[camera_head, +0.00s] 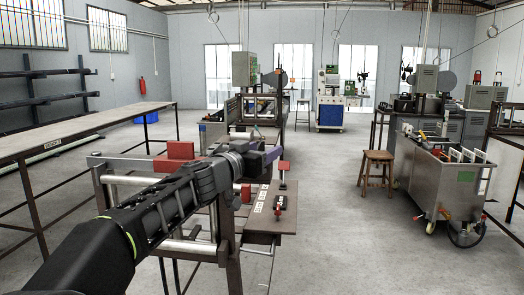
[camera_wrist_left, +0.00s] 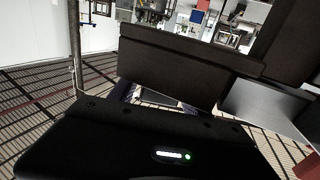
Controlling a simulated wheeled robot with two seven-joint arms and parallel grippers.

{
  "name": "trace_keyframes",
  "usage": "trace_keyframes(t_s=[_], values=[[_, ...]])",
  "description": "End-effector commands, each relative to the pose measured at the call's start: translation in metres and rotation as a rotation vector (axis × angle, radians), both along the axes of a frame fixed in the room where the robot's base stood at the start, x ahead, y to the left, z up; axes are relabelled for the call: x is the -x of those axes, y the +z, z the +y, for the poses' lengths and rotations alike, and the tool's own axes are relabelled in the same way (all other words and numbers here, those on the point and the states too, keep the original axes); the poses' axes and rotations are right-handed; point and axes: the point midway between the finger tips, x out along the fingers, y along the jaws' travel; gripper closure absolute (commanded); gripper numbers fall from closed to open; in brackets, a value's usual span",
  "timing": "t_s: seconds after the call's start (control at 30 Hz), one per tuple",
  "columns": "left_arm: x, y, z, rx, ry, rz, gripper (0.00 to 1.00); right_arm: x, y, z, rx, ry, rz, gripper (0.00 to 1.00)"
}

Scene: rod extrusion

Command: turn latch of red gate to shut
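A metal rod frame (camera_head: 118,180) stands in front of me in the head view, with a dark brown plate (camera_head: 262,226) at its right end. A red block (camera_head: 180,150) sits at the top of the frame, behind my left arm. A red-topped upright piece (camera_head: 283,166) stands at the plate's far side, and a smaller red piece (camera_head: 246,193) is nearer. I cannot tell which is the gate's latch. My left gripper (camera_head: 268,157) reaches over the frame, close to the upright piece. Its fingers are too small and dark to read. My right gripper is out of view.
A long table (camera_head: 70,133) stands at the left. A wooden stool (camera_head: 377,160) and a wheeled metal tank (camera_head: 445,178) stand at the right. The floor between frame and stool is clear. In the left wrist view a dark slab (camera_wrist_left: 185,68) fills the middle.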

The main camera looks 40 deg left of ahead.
Motion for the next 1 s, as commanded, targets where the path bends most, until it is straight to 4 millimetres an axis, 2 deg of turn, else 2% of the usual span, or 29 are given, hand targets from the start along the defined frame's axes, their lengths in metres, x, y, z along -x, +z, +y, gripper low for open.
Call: trace_keyframes(t_s=[0.07, 0.67, 1.0], values=[[0.0001, 0.0000, 0.0000, 0.000, 0.000, 0.000, 0.51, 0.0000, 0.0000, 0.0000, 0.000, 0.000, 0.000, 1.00], [0.0002, 0.0000, 0.0000, 0.000, 0.000, 0.000, 1.00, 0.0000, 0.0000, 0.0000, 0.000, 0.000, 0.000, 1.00], [0.0002, 0.0000, 0.0000, 0.000, 0.000, 0.000, 1.00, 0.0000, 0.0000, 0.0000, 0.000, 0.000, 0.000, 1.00]])
